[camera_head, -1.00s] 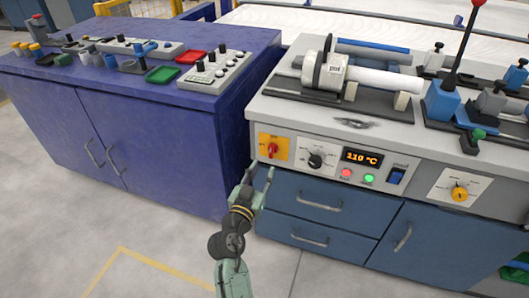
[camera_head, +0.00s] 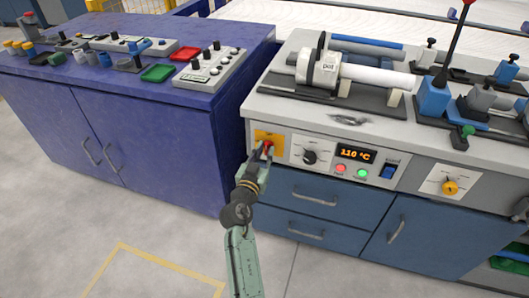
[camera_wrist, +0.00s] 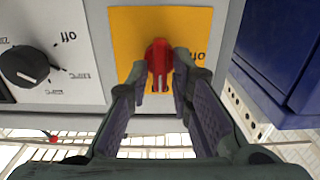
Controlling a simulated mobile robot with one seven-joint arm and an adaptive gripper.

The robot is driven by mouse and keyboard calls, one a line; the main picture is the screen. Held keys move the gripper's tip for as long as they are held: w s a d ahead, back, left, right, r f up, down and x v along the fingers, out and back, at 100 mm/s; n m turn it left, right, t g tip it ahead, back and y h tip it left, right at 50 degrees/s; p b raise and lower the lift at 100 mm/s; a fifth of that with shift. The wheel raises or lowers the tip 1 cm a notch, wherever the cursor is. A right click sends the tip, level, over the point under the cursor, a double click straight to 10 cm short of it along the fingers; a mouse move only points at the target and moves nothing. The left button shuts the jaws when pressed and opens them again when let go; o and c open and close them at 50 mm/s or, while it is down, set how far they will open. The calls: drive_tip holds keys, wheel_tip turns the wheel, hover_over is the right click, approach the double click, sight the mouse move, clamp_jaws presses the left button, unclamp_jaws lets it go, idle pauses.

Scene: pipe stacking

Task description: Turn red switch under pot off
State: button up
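The red switch (camera_head: 266,147) is a small knob on an orange plate (camera_head: 262,136) at the left end of the grey front panel, under the bench top that carries the white pot (camera_head: 318,68). In the wrist view the red switch (camera_wrist: 158,62) points roughly up and down in the picture, on the orange plate (camera_wrist: 125,30). My gripper (camera_wrist: 160,68) has one finger on each side of the switch. The fingers are partly apart, with narrow gaps seeming to show beside the knob. The right finger partly covers a dark label on the plate.
A yellow knob (camera_head: 450,187) is farther right. A purple cabinet (camera_head: 150,130) stands close on the left.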

clamp_jaws()
drive_tip(key=shift+n, duration=0.3)
drive_tip(key=n, duration=0.3)
drive_tip(key=shift+a+b, duration=0.15)
drive_tip(key=shift+b, duration=0.25)
drive_tip(key=n, duration=0.5)
drive_tip(key=n+p, duration=0.1)
drive_tip(key=n, duration=0.2)
drive_tip(key=n+p, duration=0.1)
drive_tip(key=n, duration=0.2)
drive_tip(key=n+p, duration=0.1)
drive_tip(key=n, duration=0.2)
drive_tip(key=shift+a+f, duration=0.15)
drive_tip(key=shift+f, duration=0.1)
drive_tip(key=shift+n, duration=0.3)
drive_tip(key=shift+o, duration=1.7)
unclamp_jaws()
